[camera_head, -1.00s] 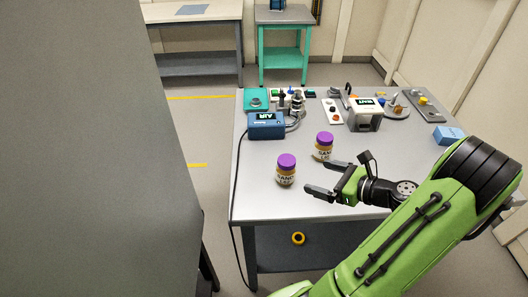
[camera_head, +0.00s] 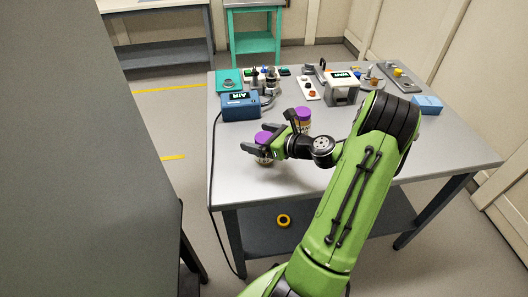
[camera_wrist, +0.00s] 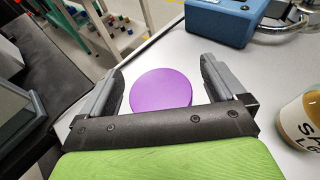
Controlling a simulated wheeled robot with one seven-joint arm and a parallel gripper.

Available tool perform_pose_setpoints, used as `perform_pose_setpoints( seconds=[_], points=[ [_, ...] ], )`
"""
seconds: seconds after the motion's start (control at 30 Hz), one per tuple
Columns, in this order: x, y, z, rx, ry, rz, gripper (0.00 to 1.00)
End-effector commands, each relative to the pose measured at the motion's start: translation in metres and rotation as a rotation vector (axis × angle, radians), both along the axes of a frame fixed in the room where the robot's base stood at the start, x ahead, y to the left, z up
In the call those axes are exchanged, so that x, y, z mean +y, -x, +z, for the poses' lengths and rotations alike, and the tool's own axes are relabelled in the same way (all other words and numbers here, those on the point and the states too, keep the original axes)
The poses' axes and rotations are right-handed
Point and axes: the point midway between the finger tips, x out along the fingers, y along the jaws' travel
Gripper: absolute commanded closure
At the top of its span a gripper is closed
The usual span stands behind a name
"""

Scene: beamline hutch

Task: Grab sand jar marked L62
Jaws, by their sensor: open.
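Two sand jars with purple lids stand upright on the grey table. The near left jar (camera_head: 264,138) is between the fingers of my gripper (camera_head: 256,138), which is open. In the wrist view its round purple lid (camera_wrist: 160,90) lies between the two fingers, with a gap on each side; its body is hidden below the lid. The other jar (camera_head: 302,116) stands behind and to the right, partly hidden by my gripper. In the wrist view this jar (camera_wrist: 302,122) is at the right edge, its label cut to "SA" and "L6". I cannot read which jar is L62.
A blue AIR box (camera_head: 240,106) stands behind the jars, with a hose and fittings. A white WAIT box (camera_head: 342,88), a blue block (camera_head: 427,105) and a panel (camera_head: 398,78) are further right.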

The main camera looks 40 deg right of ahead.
Motion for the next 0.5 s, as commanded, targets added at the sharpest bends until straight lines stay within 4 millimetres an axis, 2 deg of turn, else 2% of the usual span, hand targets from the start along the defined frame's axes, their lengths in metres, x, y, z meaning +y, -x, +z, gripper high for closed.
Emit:
perform_pose_setpoints(
  seconds=[0.23, 0.5],
  points=[
    [0.0001, -0.0032, 0.0002, 0.0, 0.001, -0.002, 0.05],
    [0.0001, -0.0028, 0.0001, 0.0, 0.0, -0.001, 0.46]
  ],
)
